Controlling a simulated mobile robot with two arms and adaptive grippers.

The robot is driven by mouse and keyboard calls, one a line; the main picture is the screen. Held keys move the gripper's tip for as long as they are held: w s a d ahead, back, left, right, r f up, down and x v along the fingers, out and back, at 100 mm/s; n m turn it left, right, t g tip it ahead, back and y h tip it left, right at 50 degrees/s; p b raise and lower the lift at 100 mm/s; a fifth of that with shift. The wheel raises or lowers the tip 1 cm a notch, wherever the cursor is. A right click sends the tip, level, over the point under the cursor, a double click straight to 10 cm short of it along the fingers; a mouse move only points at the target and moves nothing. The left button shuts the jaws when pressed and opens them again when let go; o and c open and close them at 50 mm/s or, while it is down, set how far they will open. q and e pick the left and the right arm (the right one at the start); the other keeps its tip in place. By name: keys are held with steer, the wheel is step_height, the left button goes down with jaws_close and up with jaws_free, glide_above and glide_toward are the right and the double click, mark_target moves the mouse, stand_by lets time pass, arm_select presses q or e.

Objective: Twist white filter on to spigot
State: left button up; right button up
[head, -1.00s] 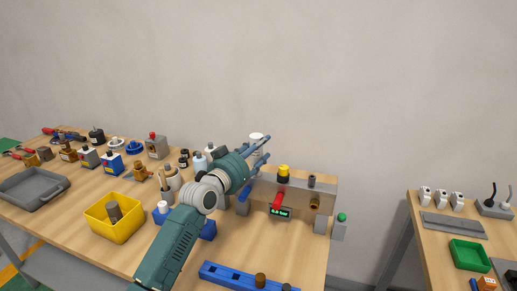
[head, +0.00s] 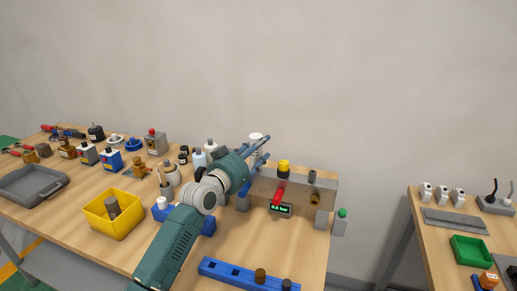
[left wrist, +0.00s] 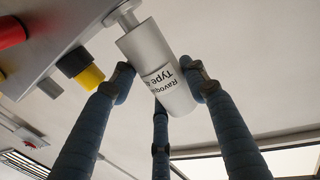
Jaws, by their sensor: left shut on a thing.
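The white filter (left wrist: 160,70) is a cylinder with printed dark lettering, seen large in the left wrist view. In the head view only its white top (head: 256,136) shows behind my fingers. My left gripper (head: 266,148) is shut on it, with the blue-grey fingers around its body in the left wrist view (left wrist: 165,88). The filter's narrower end lines up with the spigot (left wrist: 124,14) on the grey manifold (head: 300,188). They look touching, but I cannot tell how far the thread is engaged. My right gripper is not in view.
The manifold carries a yellow knob (head: 284,165), a red handle (head: 278,194) and a small green display (head: 281,209). A yellow bin (head: 113,231) and a blue rack (head: 247,275) stand nearer. Bottles and tools crowd the table's left side.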

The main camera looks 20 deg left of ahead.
arm_select(q)
steer(key=shift+f+b, duration=0.45)
steer(key=shift+f, duration=0.25)
steer(key=o, duration=1.3)
steer(key=v, duration=1.2)
